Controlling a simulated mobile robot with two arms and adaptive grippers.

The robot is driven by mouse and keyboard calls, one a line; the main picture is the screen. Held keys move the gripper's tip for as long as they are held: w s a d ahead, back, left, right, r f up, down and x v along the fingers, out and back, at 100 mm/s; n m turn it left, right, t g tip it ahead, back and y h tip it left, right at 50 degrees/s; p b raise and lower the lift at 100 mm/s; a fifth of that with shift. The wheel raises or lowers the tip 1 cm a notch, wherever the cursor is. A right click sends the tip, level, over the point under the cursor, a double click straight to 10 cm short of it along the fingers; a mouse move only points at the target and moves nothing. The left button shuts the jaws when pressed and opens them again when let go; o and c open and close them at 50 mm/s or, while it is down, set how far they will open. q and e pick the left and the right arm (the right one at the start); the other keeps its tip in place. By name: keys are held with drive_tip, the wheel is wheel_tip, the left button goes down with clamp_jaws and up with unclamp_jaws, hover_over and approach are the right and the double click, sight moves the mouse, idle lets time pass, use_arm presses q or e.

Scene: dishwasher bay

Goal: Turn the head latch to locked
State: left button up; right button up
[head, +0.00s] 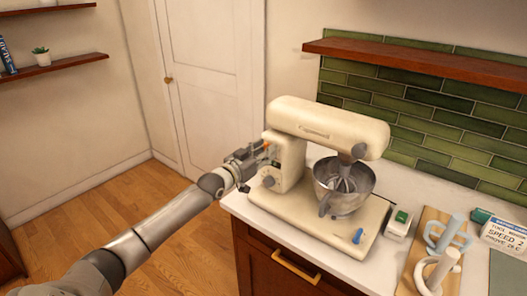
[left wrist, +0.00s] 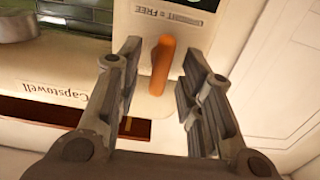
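The head latch is an orange lever (left wrist: 162,65) on the cream stand mixer (head: 330,125). In the left wrist view it points along the picture's vertical, beside a label (left wrist: 176,14) that reads upside down, apparently "UPRIGHT = FREE". In the head view a small orange bit of the latch (head: 266,145) shows at the mixer's rear left side. My left gripper (left wrist: 161,50) is open, with one finger on each side of the latch and visible gaps to both. In the head view the left gripper (head: 256,155) is at the mixer's column. My right gripper is not in view.
A metal bowl (head: 343,186) sits under the mixer head. A wooden shelf (head: 420,62) hangs above. Floor is clear at left.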

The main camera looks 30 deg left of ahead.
use_arm(q)
drive_tip(key=shift+c, duration=0.4)
clamp_jaws()
drive_tip(key=shift+a+f+n+b, duration=0.1)
drive_tip(key=shift+n+b, duration=0.05)
drive_tip(key=shift+n, duration=2.8)
drive_tip(key=shift+a+f+n+b, duration=0.1)
drive_tip(key=shift+f+n+b, duration=0.05)
drive_tip(key=shift+n, duration=2.85)
drive_tip(key=shift+a+f+n+b, duration=0.1)
drive_tip(key=shift+n+b, duration=0.05)
drive_tip(key=shift+n, duration=2.8)
